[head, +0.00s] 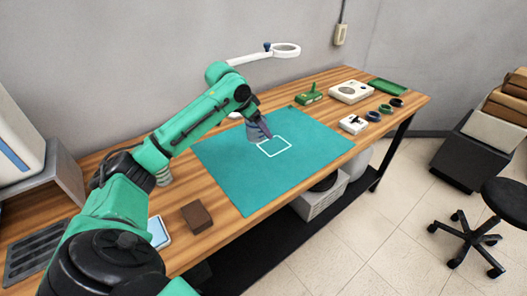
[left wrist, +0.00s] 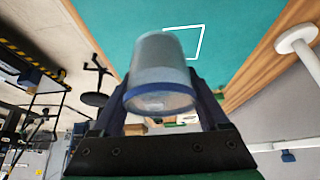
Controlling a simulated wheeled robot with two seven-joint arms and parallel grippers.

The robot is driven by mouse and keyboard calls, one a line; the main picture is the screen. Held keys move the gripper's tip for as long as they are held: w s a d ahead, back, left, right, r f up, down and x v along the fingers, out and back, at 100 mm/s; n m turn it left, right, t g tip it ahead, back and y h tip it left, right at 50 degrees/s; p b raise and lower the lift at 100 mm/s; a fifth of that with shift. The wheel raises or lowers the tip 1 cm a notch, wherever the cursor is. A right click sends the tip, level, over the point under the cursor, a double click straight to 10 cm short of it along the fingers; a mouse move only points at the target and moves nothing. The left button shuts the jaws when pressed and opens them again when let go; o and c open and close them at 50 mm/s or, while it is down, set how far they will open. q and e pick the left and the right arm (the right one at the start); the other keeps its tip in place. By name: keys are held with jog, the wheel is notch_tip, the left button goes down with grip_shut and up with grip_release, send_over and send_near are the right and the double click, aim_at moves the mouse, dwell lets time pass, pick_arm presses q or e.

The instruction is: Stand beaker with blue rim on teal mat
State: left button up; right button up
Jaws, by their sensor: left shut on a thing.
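The beaker with the blue rim (left wrist: 160,62) is between the dark fingers of my left gripper (left wrist: 163,85) in the left wrist view, its blue rim toward the camera and its closed end toward the teal mat (left wrist: 225,18). In the head view my left gripper (head: 259,130) is over the mat (head: 250,185), at the edge of a white square outline (head: 274,147). The gripper mostly hides the beaker there. I cannot tell whether the beaker touches the mat. My right gripper is not in view.
A brown block (head: 197,217) and a blue-and-white item (head: 158,232) lie left of the mat. A green tool (head: 309,94), a white device (head: 350,91), a small white box (head: 353,124) and a green tray (head: 387,86) stand to the right. A ring lamp (head: 284,50) is behind.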

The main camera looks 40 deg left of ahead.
pick_arm(q)
jog(key=f, duration=0.8)
jog(key=f+p, duration=0.1)
jog(key=f, duration=0.3)
jog(key=shift+w+a+f, duration=0.25)
jog(key=shift+s+f, duration=0.1)
jog(key=shift+f, duration=0.15)
jog(key=o, duration=1.4)
jog(key=shift+f, duration=0.1)
jog(key=shift+c, duration=0.2)
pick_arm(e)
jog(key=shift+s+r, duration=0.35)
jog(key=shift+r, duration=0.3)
